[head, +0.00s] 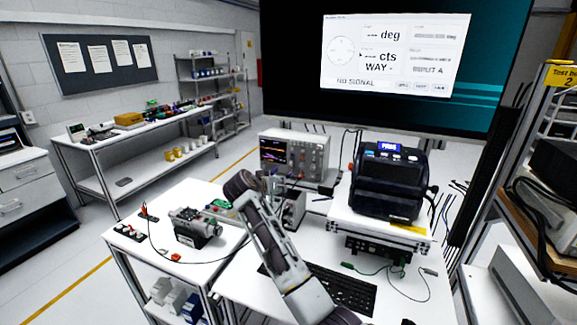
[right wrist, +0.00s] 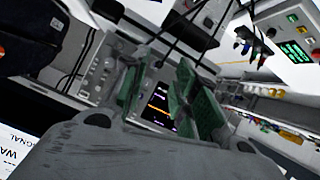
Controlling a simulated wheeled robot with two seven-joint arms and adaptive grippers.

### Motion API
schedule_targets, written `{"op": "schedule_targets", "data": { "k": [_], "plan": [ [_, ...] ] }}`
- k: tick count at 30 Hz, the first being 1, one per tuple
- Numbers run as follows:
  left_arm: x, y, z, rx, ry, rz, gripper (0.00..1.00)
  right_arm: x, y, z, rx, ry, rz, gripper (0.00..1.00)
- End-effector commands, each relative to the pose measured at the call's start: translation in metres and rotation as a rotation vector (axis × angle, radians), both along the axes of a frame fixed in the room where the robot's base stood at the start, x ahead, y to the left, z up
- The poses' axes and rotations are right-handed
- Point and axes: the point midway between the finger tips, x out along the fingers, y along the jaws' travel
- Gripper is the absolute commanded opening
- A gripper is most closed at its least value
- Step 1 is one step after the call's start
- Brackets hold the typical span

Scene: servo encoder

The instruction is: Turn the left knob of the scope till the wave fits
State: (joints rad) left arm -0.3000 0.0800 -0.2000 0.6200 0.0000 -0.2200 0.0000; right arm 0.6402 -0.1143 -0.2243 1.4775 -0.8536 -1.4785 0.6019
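The scope (head: 296,150) stands at the back of the white bench in the head view, its lit screen (head: 272,151) on the left and its knobs on the right of its front. It also shows in the right wrist view (right wrist: 100,75), turned on its side, with coloured traces on the screen (right wrist: 158,104). My right gripper (head: 277,186) is in front of and below the scope. In the right wrist view its two green-padded fingers (right wrist: 165,100) are spread apart, with nothing between them but the scope screen beyond. The left knob cannot be singled out. My left gripper is not in view.
A monitor (head: 390,100) above shows "NO SIGNAL". A dark label printer (head: 387,185) stands on a white case right of the scope. A motor unit (head: 195,227) with cables sits at left. A keyboard (head: 345,290) lies at the front.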

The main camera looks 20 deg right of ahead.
Motion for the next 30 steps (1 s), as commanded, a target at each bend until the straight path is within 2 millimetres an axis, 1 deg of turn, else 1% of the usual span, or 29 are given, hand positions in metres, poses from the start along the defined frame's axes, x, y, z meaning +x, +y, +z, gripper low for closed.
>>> {"op": "schedule_targets", "data": {
  "k": [1,3,6,10,15,30],
  "plan": [
    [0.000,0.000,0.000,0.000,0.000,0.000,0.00,0.006,0.002,0.014,-0.009,-0.021,-0.008,0.29],
    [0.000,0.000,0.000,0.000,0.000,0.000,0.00,0.013,0.003,0.030,-0.023,-0.047,-0.022,0.29],
    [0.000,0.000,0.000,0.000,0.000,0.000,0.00,0.020,0.005,0.049,-0.038,-0.077,-0.038,0.29],
    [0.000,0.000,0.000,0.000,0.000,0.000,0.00,0.024,0.006,0.063,-0.049,-0.100,-0.050,0.29],
    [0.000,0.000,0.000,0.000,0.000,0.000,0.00,0.026,0.007,0.067,-0.053,-0.107,-0.055,0.29],
    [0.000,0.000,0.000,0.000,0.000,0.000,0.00,0.025,0.009,0.065,-0.053,-0.106,-0.054,0.29]
  ]
}}
